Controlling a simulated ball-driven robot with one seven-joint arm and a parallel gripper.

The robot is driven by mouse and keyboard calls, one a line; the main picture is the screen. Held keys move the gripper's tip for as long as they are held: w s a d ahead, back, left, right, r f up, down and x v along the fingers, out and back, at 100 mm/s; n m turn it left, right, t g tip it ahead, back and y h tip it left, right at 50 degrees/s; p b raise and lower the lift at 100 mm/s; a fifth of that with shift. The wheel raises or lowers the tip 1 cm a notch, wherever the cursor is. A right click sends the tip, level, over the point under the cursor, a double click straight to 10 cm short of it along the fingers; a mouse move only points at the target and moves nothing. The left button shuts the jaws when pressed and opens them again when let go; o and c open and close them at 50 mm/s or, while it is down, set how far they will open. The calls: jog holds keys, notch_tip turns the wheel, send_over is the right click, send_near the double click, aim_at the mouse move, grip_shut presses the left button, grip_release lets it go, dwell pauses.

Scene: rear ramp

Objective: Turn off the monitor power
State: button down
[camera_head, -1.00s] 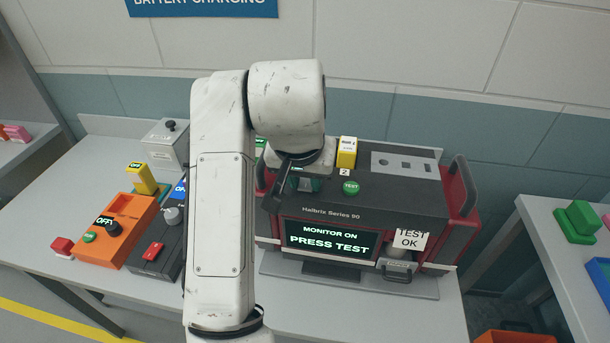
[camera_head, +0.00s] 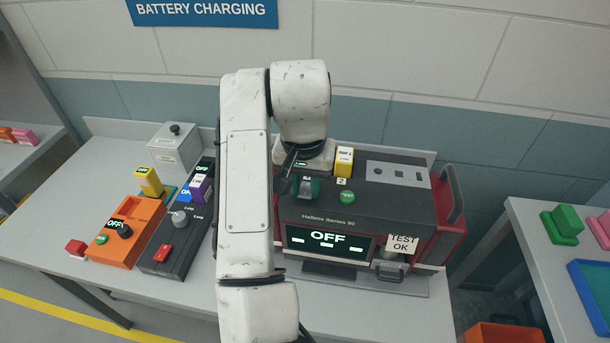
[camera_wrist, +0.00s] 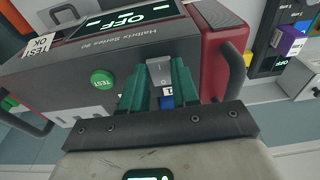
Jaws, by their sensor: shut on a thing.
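In the head view my gripper (camera_head: 306,188) is at the monitor's top, partly hidden by my arm. A green TEST button (camera_head: 347,198) sits beside the switch.
A yellow battery (camera_head: 344,162) stands on the monitor's top. An orange charger (camera_head: 125,232) and a black charger (camera_head: 178,225) with a purple battery (camera_head: 200,188) stand to the left. Bare bench lies in front.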

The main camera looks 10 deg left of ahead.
jog(key=c, duration=0.8)
grip_release()
jog(key=shift+c, duration=0.2)
notch_tip(320, 180, up, 11)
jog(key=s+p, duration=0.1)
jog(key=shift+s+f, duration=0.15)
jog(key=shift+s, duration=0.05)
jog(key=shift+s, duration=0.1)
